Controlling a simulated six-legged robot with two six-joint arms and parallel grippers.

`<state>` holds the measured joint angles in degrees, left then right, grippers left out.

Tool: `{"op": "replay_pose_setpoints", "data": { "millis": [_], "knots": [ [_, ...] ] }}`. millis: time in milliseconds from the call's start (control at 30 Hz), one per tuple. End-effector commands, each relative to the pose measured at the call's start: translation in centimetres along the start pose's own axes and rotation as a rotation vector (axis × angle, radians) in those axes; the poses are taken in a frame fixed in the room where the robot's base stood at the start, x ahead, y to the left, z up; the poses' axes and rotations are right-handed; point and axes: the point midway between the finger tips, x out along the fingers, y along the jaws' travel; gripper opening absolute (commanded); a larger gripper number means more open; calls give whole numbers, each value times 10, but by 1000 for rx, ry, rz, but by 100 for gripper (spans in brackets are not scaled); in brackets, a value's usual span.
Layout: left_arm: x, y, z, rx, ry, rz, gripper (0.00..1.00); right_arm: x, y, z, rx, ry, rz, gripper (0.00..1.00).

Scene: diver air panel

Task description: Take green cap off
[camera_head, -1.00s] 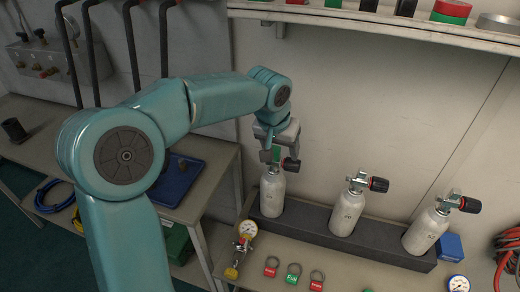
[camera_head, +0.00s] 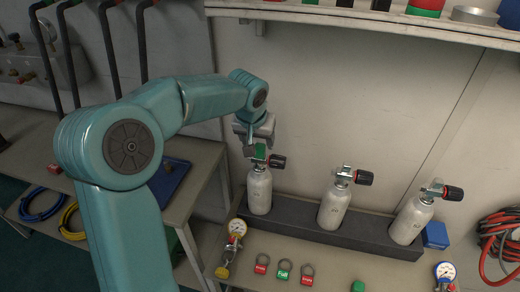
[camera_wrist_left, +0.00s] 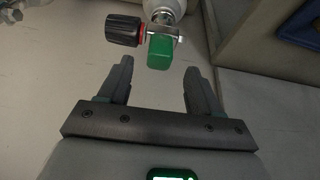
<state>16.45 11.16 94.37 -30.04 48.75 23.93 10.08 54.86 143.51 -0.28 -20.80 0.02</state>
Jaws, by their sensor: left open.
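The green cap (camera_head: 259,151) sits on the valve of the leftmost grey cylinder (camera_head: 259,190), which stands upright in the rack. In the left wrist view the green cap (camera_wrist_left: 160,52) is beside the valve's black knob (camera_wrist_left: 123,30). My left gripper (camera_head: 256,141) is just above the cap. The same gripper (camera_wrist_left: 158,72) is open and empty in the wrist view, with the cap just beyond the gap between its fingertips, apart from both. My right gripper is not in view.
Two more cylinders (camera_head: 335,205) (camera_head: 411,222) with black knobs stand in the same dark rack (camera_head: 290,224). A gauge (camera_head: 237,228), tagged rings (camera_head: 284,270) and a small green block (camera_head: 358,286) lie on the bench in front. A shelf (camera_head: 350,20) runs above.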

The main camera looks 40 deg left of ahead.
Motion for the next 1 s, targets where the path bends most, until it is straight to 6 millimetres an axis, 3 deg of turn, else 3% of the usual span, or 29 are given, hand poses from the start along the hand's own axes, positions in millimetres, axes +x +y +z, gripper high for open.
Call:
{"op": "replay_pose_setpoints", "data": {
  "millis": [200, 467, 500, 667, 1000],
  "knots": [
    [33, 2, 2, 3, -4, 1, 64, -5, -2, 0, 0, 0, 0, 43],
    [38, 2, 2, 3, -1, 2, 64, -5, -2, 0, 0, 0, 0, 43],
    [38, 2, 2, 3, -1, 2, 61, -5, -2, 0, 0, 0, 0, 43],
    [38, 2, 2, 3, -1, 2, 9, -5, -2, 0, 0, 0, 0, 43],
    [32, 2, -1, 3, 1, 2, 9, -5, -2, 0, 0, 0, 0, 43]
  ]
}}
